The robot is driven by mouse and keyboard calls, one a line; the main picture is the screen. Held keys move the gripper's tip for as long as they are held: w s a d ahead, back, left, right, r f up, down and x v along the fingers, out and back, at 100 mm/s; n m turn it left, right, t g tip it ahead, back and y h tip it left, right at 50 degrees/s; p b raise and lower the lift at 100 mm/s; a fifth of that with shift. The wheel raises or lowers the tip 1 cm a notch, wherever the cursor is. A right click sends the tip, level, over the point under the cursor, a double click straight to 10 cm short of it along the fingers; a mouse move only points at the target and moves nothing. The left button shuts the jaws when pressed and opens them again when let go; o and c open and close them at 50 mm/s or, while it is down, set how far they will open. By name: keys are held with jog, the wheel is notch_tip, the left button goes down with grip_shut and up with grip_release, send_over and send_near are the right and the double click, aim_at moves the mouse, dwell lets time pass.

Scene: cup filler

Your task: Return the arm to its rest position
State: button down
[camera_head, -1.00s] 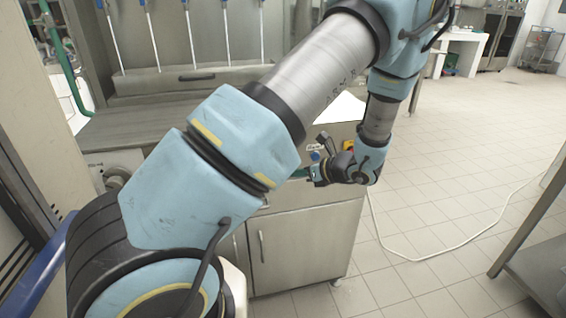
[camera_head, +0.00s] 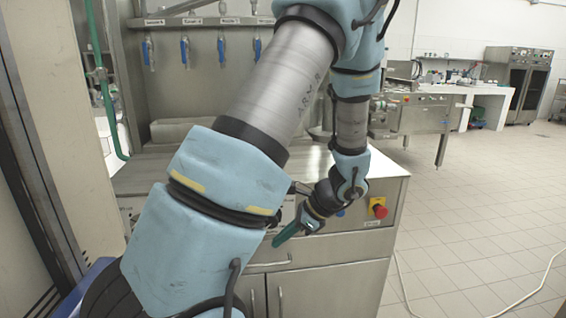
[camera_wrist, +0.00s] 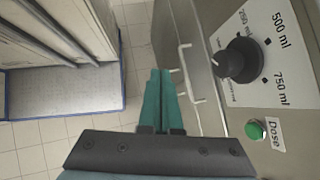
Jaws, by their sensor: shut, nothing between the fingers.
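My gripper (camera_head: 289,235) hangs in front of the steel cup-filler cabinet (camera_head: 325,277), pointing down and to the left. In the wrist view its teal fingers (camera_wrist: 158,78) are pressed together with nothing between them. A black dial (camera_wrist: 240,62) on a white plate marked 250, 500 and 750 ml shows on the cabinet's front, to the right of the fingers. A green button (camera_wrist: 256,130) labelled Dose is near it. The fingers look apart from the cabinet's front and handle. My arm hides part of the cabinet.
A red emergency knob (camera_head: 378,208) stands out from the cabinet's front right. A drawer handle (camera_wrist: 189,72) is close to the fingers. Several blue-handled taps (camera_head: 221,47) hang at the back. Tiled floor (camera_head: 470,230) is free on the right.

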jog(key=s+a+r+n+h, duration=0.6)
jog(key=r+n, duration=0.3)
jog(key=n, duration=0.9)
jog(key=shift+s+a+n+h, duration=0.15)
jog(key=shift+a+n+h, duration=0.15)
jog(key=shift+a+h, duration=0.45)
jog(key=shift+d, duration=0.2)
dwell(1.1)
